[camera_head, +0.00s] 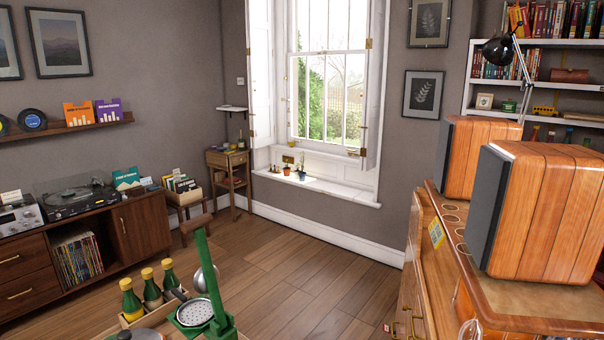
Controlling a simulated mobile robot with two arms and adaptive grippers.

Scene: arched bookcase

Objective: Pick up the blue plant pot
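Small potted plants stand on the white window sill (335,190) across the room. One is in an orange pot (286,171). Just right of it is a small pot that looks bluish (301,175), with a thin upright plant; it is too small and far away to make out well. It stands upright and apart from the orange pot. Neither of my grippers shows in the head view.
Wooden floor (290,285) lies open between here and the window. A green metal stand (223,318) and several bottles (152,289) are close in front. A cabinet with wooden speakers (545,210) stands on the right, a record player cabinet (143,228) on the left.

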